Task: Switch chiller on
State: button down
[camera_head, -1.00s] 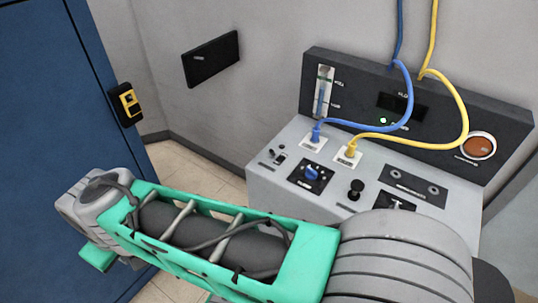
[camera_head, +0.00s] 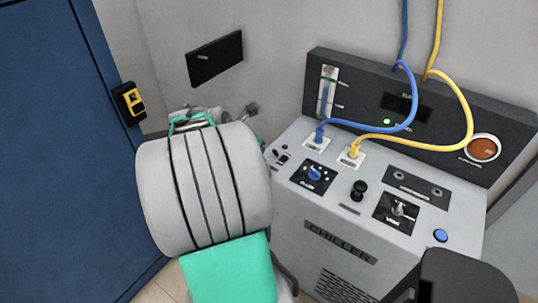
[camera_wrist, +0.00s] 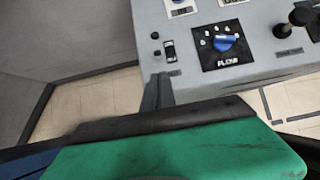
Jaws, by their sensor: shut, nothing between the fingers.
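The chiller (camera_head: 340,255) is a light grey cabinet with a sloped control top and a dark back panel. A small black rocker switch (camera_head: 284,159) sits at the top's left edge; it also shows in the wrist view (camera_wrist: 169,50). A blue FLOW knob (camera_head: 314,173) is right of it, also in the wrist view (camera_wrist: 226,43). My gripper (camera_wrist: 160,78) shows as narrow dark fingers, shut and empty, just below the switch in the wrist view. Whether they touch the panel cannot be told. My arm hides much of it in the head view.
A black knob (camera_head: 359,190), a lever switch (camera_head: 398,208) and a blue button (camera_head: 440,235) stand farther right. A blue hose (camera_head: 370,127) and a yellow hose (camera_head: 440,146) arch over the top. A blue cabinet (camera_head: 60,150) stands at left.

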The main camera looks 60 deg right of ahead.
aim_at(275, 152)
jog(key=x, duration=1)
jog(key=shift+w+a, duration=0.1)
jog(key=shift+p, duration=0.3)
